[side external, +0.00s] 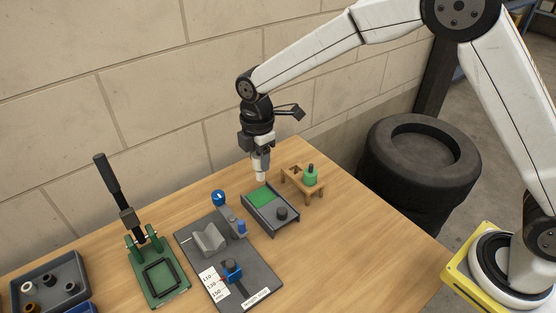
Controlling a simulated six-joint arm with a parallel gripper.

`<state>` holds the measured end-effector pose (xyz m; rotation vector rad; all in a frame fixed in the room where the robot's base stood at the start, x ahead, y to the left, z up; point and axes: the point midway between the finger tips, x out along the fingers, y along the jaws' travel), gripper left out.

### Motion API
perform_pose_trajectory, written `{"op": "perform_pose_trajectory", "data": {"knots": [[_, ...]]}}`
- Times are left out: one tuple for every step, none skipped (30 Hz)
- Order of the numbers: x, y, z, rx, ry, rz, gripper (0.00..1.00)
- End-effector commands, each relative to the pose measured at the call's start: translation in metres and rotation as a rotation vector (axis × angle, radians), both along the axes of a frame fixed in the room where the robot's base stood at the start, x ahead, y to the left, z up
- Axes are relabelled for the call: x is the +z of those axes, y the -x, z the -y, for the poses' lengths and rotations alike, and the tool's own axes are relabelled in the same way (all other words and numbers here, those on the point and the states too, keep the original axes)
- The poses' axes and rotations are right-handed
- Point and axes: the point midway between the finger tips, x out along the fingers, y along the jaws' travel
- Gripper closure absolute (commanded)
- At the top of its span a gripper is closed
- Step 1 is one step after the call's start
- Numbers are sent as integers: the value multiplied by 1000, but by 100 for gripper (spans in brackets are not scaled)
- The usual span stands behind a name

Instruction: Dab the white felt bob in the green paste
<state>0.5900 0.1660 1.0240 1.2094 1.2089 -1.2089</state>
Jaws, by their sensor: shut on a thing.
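My gripper (260,168) points straight down and is shut on the white felt bob (261,177). The bob hangs at the far end of the grey tray (286,232), close to the green paste (261,197). The paste is a flat green patch in the far half of that tray. The bob appears just above the paste or behind it; from this one view I cannot tell the exact gap. The upper part of what I hold is hidden between the fingers.
A small wooden stand (289,180) with a green bottle (310,176) is right of the tray. A black knob (282,213) sits in the tray's near half. Left are a dark fixture plate (196,251), a green lever press (160,300) and a parts tray (20,284). Front-right table is clear.

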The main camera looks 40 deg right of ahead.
Motion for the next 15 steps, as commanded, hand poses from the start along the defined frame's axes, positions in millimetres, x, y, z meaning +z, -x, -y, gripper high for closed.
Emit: {"op": "perform_pose_trajectory", "data": {"knots": [[0,0,0,0,0,0,100],[-1,0,0,0,0,0,100],[-2,0,0,0,0,0,100],[-3,0,0,0,0,0,100],[-4,0,0,0,0,0,100],[-6,0,0,0,0,-1,100],[-7,0,0,0,0,-1,100],[-9,0,0,0,1,-2,100],[-11,0,1,0,1,-2,100],[-13,0,1,0,1,-2,100],[-15,0,0,0,0,-1,100],[-17,0,1,0,0,-1,100],[-20,0,1,0,0,-1,100],[-22,0,1,0,0,-1,100],[-26,0,1,0,1,-2,100]]}}
